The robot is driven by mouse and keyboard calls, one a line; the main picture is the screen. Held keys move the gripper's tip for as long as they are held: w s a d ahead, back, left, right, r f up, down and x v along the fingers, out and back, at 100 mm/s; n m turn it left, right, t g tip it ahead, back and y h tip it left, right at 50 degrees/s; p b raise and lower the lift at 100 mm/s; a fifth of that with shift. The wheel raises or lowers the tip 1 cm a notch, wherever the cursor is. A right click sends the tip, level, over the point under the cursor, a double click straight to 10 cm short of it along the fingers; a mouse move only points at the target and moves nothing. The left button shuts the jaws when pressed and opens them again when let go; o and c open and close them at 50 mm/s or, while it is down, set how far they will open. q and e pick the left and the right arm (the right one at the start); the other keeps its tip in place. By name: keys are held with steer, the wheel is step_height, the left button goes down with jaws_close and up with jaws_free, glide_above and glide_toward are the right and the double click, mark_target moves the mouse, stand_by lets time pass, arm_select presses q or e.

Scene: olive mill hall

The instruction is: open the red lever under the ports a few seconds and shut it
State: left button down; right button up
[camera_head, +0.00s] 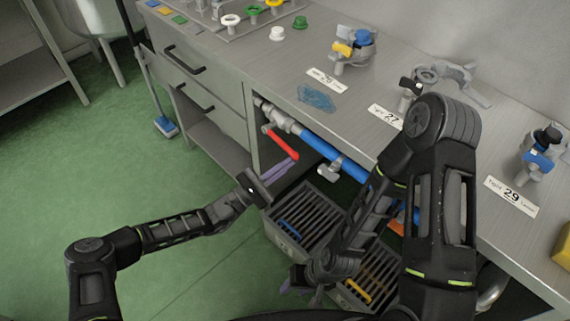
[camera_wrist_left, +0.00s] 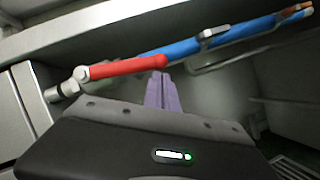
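The red lever (camera_head: 284,146) sits on a pipe under the front edge of the steel bench and runs roughly along the pipe. In the left wrist view the red lever (camera_wrist_left: 125,67) crosses the upper middle, with its free end at the fingers. My left gripper (camera_head: 288,165) is just below that free end. Its purple fingers (camera_wrist_left: 160,85) are close together with their tips at the lever's end; I cannot tell whether they touch it. My right gripper (camera_head: 302,291) is low in front of the crates, its purple fingers apart and partly hidden by the arm.
A blue pipe (camera_head: 329,151) with a grey tap handle (camera_head: 327,173) continues right of the lever. Slatted grey crates (camera_head: 292,245) stand below. Numbered labels (camera_head: 511,195) and valve fittings (camera_head: 355,46) are on the bench top. Green floor is free at left.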

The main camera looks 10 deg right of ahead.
arm_select(q)
steer(key=v, duration=0.7)
steer(key=shift+a+f+b, duration=0.15)
steer(key=shift+a+b, duration=0.2)
steer(key=shift+b, duration=0.1)
steer(key=shift+s, duration=0.15)
